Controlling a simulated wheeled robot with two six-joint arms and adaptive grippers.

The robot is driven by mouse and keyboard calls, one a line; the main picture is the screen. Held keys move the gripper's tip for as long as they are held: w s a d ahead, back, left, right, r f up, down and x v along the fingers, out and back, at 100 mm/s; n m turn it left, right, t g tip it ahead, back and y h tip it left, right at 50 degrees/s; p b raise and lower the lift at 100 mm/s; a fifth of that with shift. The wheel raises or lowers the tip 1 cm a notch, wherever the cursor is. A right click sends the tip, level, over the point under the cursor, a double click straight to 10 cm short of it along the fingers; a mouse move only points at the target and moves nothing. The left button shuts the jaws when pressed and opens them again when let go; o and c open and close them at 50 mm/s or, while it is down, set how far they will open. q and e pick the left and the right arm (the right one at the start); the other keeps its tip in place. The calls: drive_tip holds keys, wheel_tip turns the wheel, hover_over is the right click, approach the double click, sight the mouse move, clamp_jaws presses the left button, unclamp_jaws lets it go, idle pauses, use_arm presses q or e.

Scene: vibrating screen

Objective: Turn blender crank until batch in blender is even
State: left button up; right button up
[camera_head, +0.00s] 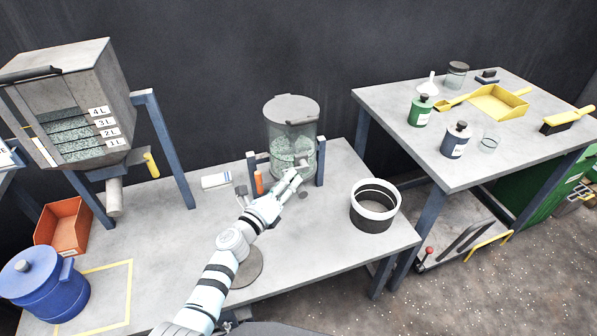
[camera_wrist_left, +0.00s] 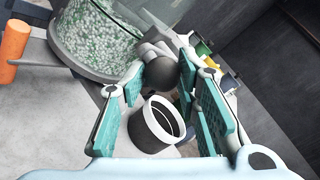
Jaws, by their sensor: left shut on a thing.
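The blender (camera_head: 291,112) is a clear drum with a grey lid on a blue stand at the back of the middle table. Its batch (camera_head: 287,152) fills the lower part. In the left wrist view the batch (camera_wrist_left: 100,40) shows as mixed green and white granules; I cannot tell if it is even throughout. The blender crank's dark round knob (camera_wrist_left: 162,73) sits between the teal fingers of my left gripper (camera_head: 294,183), which is shut on it at the blender's front. The fingers partly hide the crank arm. My right gripper is out of view.
An orange handle (camera_head: 258,182) stands left of the blender. A black-and-white ring sieve (camera_head: 374,222) stands to the right. The hopper (camera_head: 75,75), orange bin (camera_head: 62,226) and blue pot (camera_head: 40,285) are at left. A table with bottles (camera_head: 420,110) is at right.

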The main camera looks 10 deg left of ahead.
use_arm(q)
drive_tip(key=shift+a+r, duration=0.1)
drive_tip(key=shift+a, duration=0.3)
drive_tip(key=o, duration=0.4)
drive_tip(key=shift+w, duration=0.15)
drive_tip(key=shift+o, duration=1.3)
drive_tip(key=shift+w+d, duration=0.2)
drive_tip(key=shift+d, duration=0.1)
drive_tip(key=shift+w+d+f, duration=0.25)
drive_tip(key=shift+w+f, duration=0.1)
drive_tip(key=shift+w, duration=0.05)
drive_tip(key=p+v, duration=0.2)
drive_tip(key=v, duration=0.4)
drive_tip(key=shift+s+r, duration=0.15)
drive_tip(key=shift+r, duration=0.05)
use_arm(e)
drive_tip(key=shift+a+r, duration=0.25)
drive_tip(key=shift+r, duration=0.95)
